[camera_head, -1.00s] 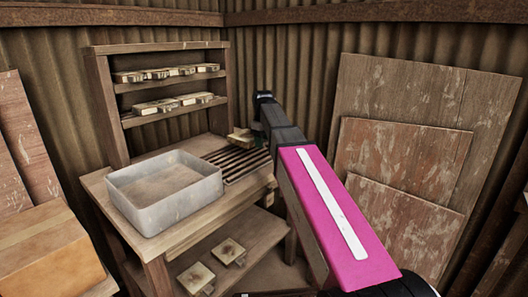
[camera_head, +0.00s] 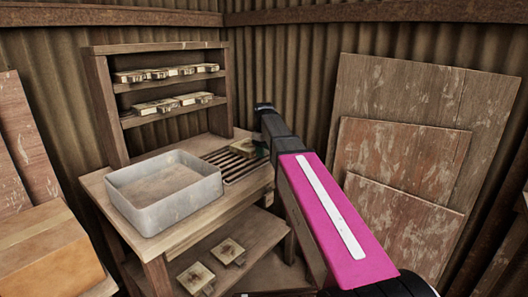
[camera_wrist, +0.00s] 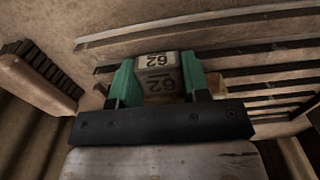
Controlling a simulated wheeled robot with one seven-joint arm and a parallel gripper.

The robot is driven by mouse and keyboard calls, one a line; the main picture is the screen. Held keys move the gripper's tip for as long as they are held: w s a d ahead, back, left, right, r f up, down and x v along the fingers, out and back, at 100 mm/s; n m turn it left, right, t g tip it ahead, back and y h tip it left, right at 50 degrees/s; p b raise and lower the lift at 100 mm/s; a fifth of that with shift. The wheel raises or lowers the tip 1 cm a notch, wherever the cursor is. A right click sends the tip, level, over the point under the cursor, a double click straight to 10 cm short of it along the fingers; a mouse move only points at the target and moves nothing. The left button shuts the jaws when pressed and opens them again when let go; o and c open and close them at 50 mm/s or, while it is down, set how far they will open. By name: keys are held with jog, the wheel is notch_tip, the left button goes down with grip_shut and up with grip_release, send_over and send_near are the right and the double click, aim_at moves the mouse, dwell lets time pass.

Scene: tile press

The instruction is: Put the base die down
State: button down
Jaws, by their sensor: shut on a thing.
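The base die (camera_head: 242,147) is a pale yellowish block at the right part of the slatted rack (camera_head: 222,163) on the bench. In the wrist view the die (camera_wrist: 158,75) shows a label reading 62, upside down. My gripper (camera_wrist: 158,82) has green fingers on both sides of it and is shut on it. In the head view my gripper (camera_head: 262,148) is partly hidden behind my arm. The die is low over or on the slats; I cannot tell whether it touches them.
A grey tray (camera_head: 140,203) stands on the bench left of the rack. A shelf unit (camera_head: 160,87) behind holds several dies. Two dies (camera_head: 228,251) lie on the lower shelf. Wooden boards (camera_head: 400,170) lean at the right. The rack's left slats are clear.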

jog(key=c, duration=0.6)
grip_release()
notch_tip(320, 180, up, 12)
jog(key=shift+r, duration=0.15)
